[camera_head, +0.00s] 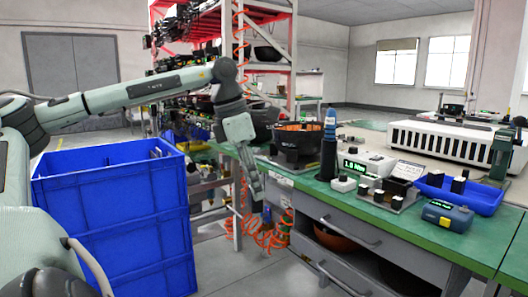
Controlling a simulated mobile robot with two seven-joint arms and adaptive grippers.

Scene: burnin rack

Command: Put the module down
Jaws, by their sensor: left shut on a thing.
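My left arm reaches in from the left, and its gripper (260,203) points down beside the left front edge of the green bench. The gripper is shut on the module (267,216), which shows only as a small dark piece at the fingertips. Its shape is too small to make out. The module hangs in front of the coiled orange hoses, off the bench top. My right gripper is not in view.
Stacked blue crates (112,215) stand at the left. The green bench (330,197) carries a dark bowl (297,136), a blue-topped tool (329,145), a display box (365,163) and a blue tray (484,200). Orange hoses (270,238) hang by the bench. A red-framed rack (292,60) stands behind.

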